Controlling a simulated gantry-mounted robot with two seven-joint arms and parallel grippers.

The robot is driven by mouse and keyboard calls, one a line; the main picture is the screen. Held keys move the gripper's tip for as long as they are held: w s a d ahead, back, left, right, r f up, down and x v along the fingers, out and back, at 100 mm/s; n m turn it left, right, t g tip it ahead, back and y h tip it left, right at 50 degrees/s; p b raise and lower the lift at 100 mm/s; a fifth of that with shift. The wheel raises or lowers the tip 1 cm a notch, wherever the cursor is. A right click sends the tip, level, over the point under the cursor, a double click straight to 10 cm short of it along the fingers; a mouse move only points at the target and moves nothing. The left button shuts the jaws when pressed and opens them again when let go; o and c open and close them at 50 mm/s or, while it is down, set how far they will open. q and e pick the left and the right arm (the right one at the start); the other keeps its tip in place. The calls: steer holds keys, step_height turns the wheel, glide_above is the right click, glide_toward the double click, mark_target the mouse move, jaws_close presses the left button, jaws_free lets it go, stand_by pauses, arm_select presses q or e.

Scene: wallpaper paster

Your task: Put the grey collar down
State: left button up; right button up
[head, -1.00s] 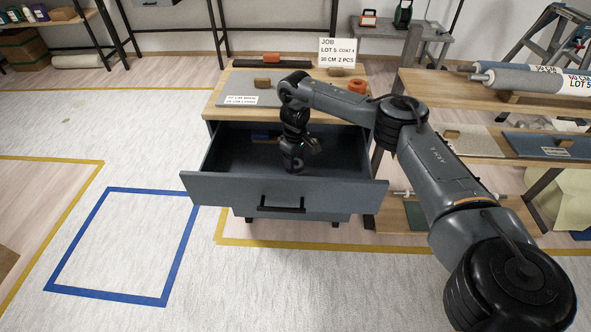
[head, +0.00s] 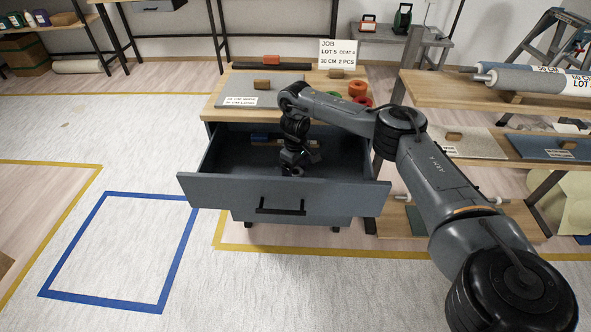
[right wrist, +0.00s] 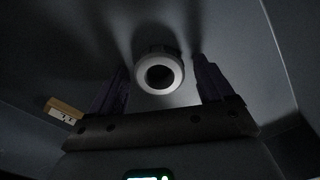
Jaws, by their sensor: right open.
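The grey collar (right wrist: 160,72), a short ring with a dark bore, shows in the right wrist view between the fingertips of my right gripper (right wrist: 160,82). The fingers stand apart on either side of it, and a gap shows at the right finger. I cannot tell whether the collar rests fully on the drawer floor. In the head view my right gripper (head: 292,166) reaches down inside the open grey drawer (head: 225,190); the collar is hidden there by the gripper. My left gripper is not in view.
Small blue and tan pieces lie near the drawer's back; a labelled wooden block (right wrist: 65,109) sits left of the gripper. Above, the bench top (head: 222,113) carries coloured rings (head: 357,89) and a job card (head: 338,56). A shelf rack (head: 440,90) stands right.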

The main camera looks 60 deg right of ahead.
steer(key=shift+r, duration=0.1)
step_height(320, 180, up, 12)
steer(key=p, duration=1)
